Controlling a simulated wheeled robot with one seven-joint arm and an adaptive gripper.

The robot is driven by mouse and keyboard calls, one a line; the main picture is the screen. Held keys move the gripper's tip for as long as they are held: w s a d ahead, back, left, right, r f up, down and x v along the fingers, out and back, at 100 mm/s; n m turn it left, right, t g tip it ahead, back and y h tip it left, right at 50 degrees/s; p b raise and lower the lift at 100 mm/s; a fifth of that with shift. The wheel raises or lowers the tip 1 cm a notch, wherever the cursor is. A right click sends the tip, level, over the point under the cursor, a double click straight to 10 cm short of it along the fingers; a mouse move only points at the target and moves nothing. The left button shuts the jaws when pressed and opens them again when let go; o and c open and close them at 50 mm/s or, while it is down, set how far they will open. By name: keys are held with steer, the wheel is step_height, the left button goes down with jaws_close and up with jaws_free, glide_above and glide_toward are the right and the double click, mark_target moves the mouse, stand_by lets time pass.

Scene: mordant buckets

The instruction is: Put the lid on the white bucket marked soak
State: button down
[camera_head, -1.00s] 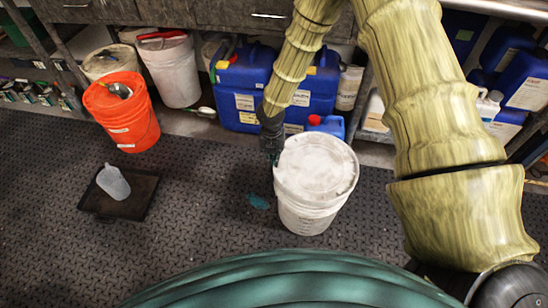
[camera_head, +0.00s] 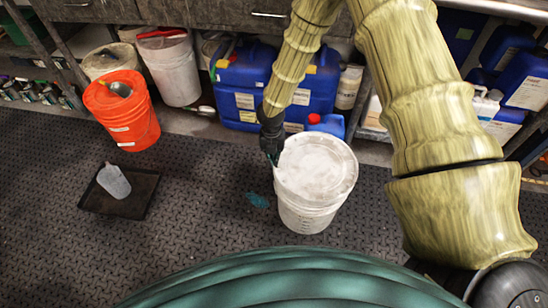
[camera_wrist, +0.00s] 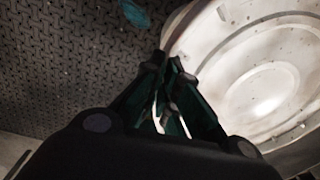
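The white bucket (camera_head: 308,216) stands upright on the dark floor mat. A label on its side is too small to read. The round, scuffed white lid (camera_head: 318,170) covers its top; I cannot tell whether it is pressed down all round. My gripper (camera_head: 272,160) is at the lid's left edge. In the wrist view, the fingertips of my gripper (camera_wrist: 168,62) are close together at the rim of the lid (camera_wrist: 262,92) and appear shut on it. The fingers hide the exact contact.
An orange bucket (camera_head: 128,122) and a white bucket with a red item on top (camera_head: 172,74) stand at the back left. Blue jugs (camera_head: 244,85) stand behind the lidded bucket. A black tray (camera_head: 138,200) holds a clear scoop (camera_head: 114,181). A teal piece (camera_head: 257,200) lies left of the bucket.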

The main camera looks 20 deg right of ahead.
steer(key=shift+f, duration=0.9)
steer(key=c, duration=1.6)
jaws_free()
steer(key=shift+o, duration=0.2)
step_height(320, 180, up, 12)
steer(key=shift+a, duration=0.25)
steer(key=shift+f, duration=0.1)
